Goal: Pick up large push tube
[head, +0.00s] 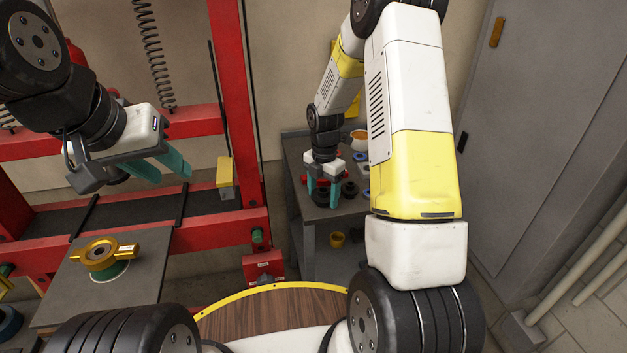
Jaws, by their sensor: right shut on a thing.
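My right gripper (323,192) points down over the grey side table at the back, its teal fingers shut on a dark round part (321,199) that looks like the large push tube. The part is small in the head view and partly covered by the fingers. I cannot tell whether it still touches the table. My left gripper (168,168) hangs at the left in front of the red frame, its teal fingers apart and nothing between them.
The grey side table (301,150) also holds a black ring (349,188), blue rings and an orange bowl (358,140). A yellow flanged part (100,253) sits on a grey board at lower left. A red press frame (236,100) stands left; a grey cabinet (545,130) stands right.

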